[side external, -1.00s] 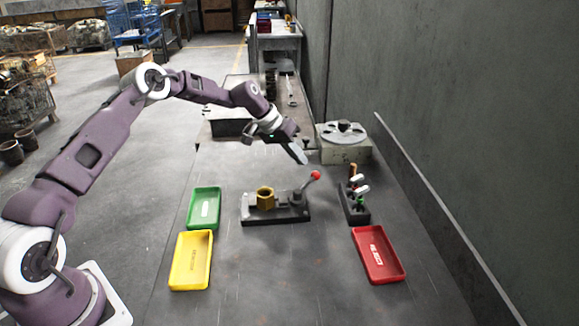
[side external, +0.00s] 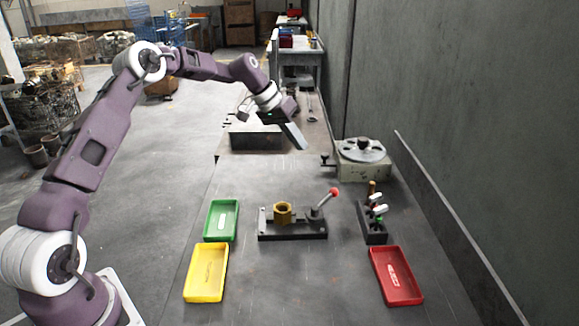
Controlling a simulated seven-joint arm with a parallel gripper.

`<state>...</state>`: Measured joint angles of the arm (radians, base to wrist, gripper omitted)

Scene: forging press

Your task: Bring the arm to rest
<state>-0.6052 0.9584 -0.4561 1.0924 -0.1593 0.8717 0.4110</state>
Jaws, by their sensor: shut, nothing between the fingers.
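My gripper (side external: 298,143) is at the end of my purple arm, raised above the table behind the dark fixture. Its fingers point down and to the right. They look closed together with nothing held, and they touch nothing. The dark fixture (side external: 292,230) with a brass hex part (side external: 283,212) and a red-knobbed lever (side external: 333,193) stands on the table in front of and below the gripper.
A green tray (side external: 208,221) and a yellow tray (side external: 190,273) lie left, a red tray (side external: 418,299) right. A tool holder (side external: 373,236) stands behind the red tray. A round-topped grey device (side external: 352,172) is near the wall. The table middle front is clear.

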